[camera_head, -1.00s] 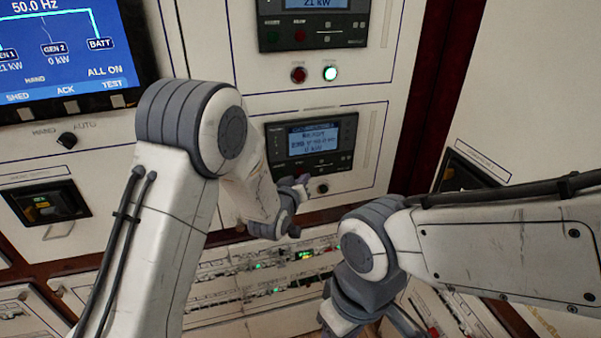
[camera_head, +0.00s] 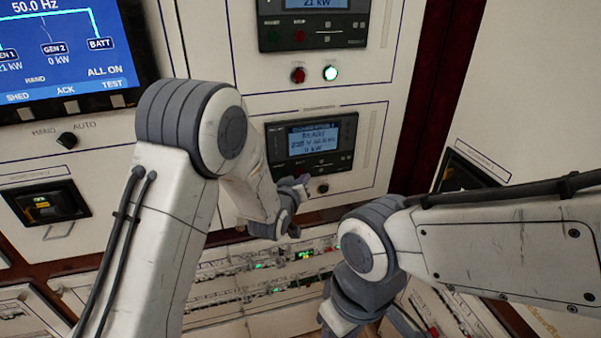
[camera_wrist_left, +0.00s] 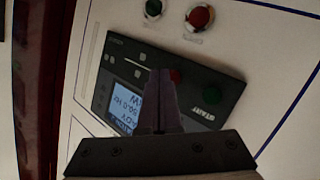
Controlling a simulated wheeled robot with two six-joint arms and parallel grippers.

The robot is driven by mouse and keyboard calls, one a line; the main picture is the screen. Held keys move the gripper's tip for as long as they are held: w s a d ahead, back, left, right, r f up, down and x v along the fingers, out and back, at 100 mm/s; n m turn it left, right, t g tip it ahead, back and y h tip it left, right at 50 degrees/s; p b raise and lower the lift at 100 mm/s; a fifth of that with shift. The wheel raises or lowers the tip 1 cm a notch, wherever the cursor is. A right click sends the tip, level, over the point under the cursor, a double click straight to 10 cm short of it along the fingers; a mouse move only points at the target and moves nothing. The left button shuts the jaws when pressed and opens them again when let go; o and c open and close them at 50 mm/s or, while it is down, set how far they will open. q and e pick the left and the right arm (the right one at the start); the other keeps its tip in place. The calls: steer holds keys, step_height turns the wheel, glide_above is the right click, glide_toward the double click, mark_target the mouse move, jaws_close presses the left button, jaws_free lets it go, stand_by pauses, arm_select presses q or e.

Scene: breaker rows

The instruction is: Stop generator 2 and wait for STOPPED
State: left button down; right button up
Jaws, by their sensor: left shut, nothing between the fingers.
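The lower generator panel (camera_head: 312,140) is a dark unit with a lit blue screen (camera_head: 314,137); its text is small and seems to read READY and 0 kW. In the left wrist view the panel is turned, with its screen (camera_wrist_left: 125,107), a green START button (camera_wrist_left: 211,90) and a red button (camera_wrist_left: 176,76) partly behind my fingertips. My left gripper (camera_head: 298,186) is shut and empty, its tips (camera_wrist_left: 160,75) in front of the panel beside the red button; contact cannot be told. My right gripper (camera_head: 350,318) is low, its fingers mostly hidden.
A large display (camera_head: 65,50) at upper left shows GEN 2 at 0 kW. Breaker rows (camera_head: 250,275) run below my left gripper.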

arm_select(q)
steer(key=shift+w, duration=0.1)
steer(key=shift+w+a, duration=0.15)
steer(key=shift+w, duration=0.15)
steer(key=shift+w+a+b, duration=0.1)
steer(key=shift+w+b, duration=0.3)
stand_by(0.8)
steer(key=shift+s, duration=0.1)
steer(key=shift+s+d+b, duration=0.25)
steer(key=shift+s+b, duration=0.1)
steer(key=shift+s, duration=0.35)
steer(key=s, duration=0.1)
steer(key=s+d+b, duration=0.1)
steer(key=s, duration=0.2)
steer(key=shift+s+d, duration=0.25)
steer(key=shift+s, duration=0.15)
